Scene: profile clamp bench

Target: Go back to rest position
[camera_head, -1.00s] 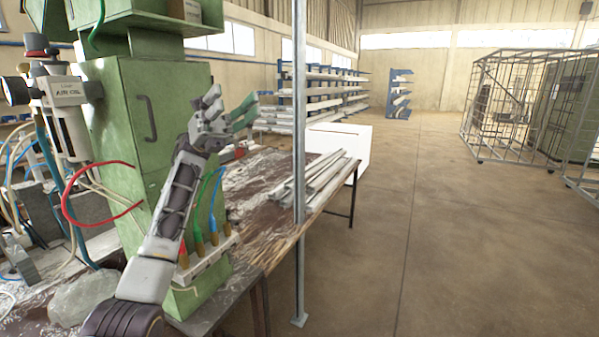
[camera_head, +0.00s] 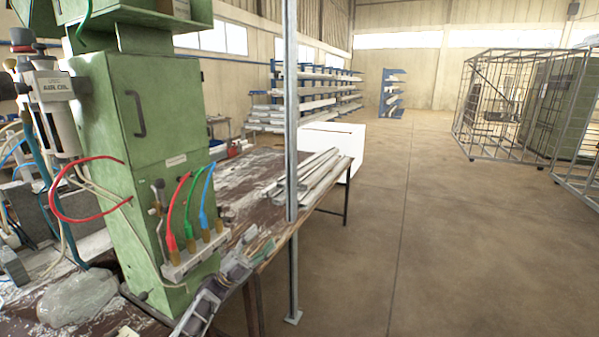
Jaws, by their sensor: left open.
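My left gripper (camera_head: 257,244) is low in the head view, in front of the near edge of the wooden workbench (camera_head: 250,187). It is open, and I see nothing between its fingers. My left forearm comes up from the bottom edge, below the green clamp machine (camera_head: 155,130). The gripper appears just right of the machine's block of coloured hoses (camera_head: 195,250); I cannot tell how far apart they are. My right gripper is not in view.
Several metal profiles (camera_head: 308,175) lie on the bench's right end. A grey upright post (camera_head: 291,120) stands at the bench's front edge. A grey stone-like lump (camera_head: 78,298) lies at the lower left. The floor to the right is clear up to wire cages (camera_head: 510,105).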

